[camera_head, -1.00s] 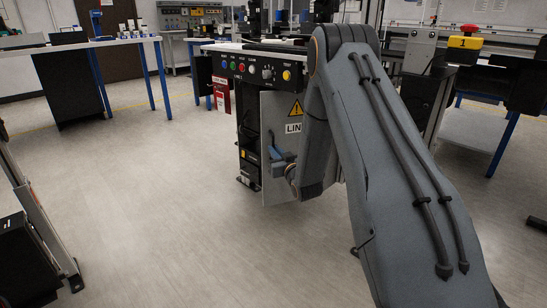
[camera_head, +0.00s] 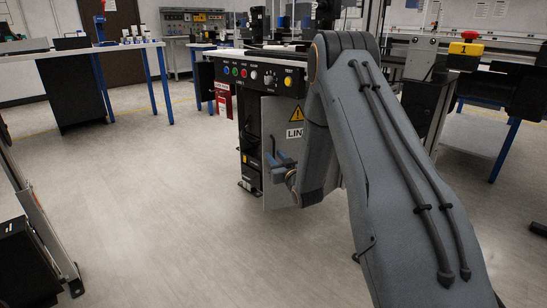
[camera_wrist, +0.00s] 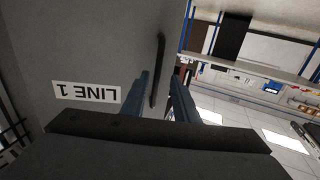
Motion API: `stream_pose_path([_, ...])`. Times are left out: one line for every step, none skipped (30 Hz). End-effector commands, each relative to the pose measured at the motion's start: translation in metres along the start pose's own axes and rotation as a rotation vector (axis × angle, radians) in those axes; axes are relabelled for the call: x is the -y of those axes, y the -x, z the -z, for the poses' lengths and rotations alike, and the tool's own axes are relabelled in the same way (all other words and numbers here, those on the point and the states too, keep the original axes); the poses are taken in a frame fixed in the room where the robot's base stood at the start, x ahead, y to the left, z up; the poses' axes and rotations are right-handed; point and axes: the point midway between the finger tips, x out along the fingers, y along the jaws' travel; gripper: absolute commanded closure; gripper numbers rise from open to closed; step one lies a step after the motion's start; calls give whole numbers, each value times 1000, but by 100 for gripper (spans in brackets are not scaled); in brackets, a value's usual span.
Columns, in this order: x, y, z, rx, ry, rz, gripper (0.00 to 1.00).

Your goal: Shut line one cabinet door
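The grey line one cabinet door (camera_head: 283,110) stands open, swung out from the dark cabinet (camera_head: 249,125). It carries a yellow warning triangle and a label, partly hidden by my arm. In the wrist view the door (camera_wrist: 85,40) fills the left side, with its "LINE 1" label upside down and a dark bar handle (camera_wrist: 158,70) near its edge. My gripper (camera_wrist: 160,98) is open, one blue finger over the door face and the other near the door edge, with the handle's end between them. My gripper (camera_head: 275,163) also shows at the door's lower part; contact is unclear.
A button panel (camera_head: 258,75) sits above the cabinet. A red tag (camera_head: 223,100) hangs at its left. A table with blue legs (camera_head: 90,50) stands at the far left. The grey floor (camera_head: 160,190) left of the cabinet is clear. A red emergency button (camera_head: 470,35) is at the right.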

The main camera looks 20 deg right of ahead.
Motion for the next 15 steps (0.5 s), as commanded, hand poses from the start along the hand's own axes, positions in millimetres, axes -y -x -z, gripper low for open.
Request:
stream_pose_path([0, 7, 0, 3, -1, 0, 73])
stream_pose_path([0, 11, 1, 2, -1, 0, 73])
stream_pose_path([0, 18, 1, 3, -1, 0, 73])
stream_pose_path([1, 23, 1, 3, -1, 0, 73])
stream_pose_path([1, 28, 2, 2, -1, 1, 73])
stream_pose_path([1, 35, 1, 4, -2, 2, 73])
stream_pose_path([2, 40, 1, 3, -1, 2, 73])
stream_pose_path([3, 45, 1, 2, -1, 3, 73])
stream_pose_path([3, 50, 1, 3, -1, 4, 73])
stream_pose_path([3, 54, 1, 2, 0, 4, 73])
stream_pose_path([3, 58, 1, 2, 0, 4, 73])
stream_pose_path([3, 62, 1, 2, 0, 4, 73])
stream_pose_path([3, 64, 0, 2, 0, 4, 73])
stream_pose_path([3, 66, 1, 1, 0, 4, 73])
stream_pose_path([3, 69, 1, 1, 0, 4, 73])
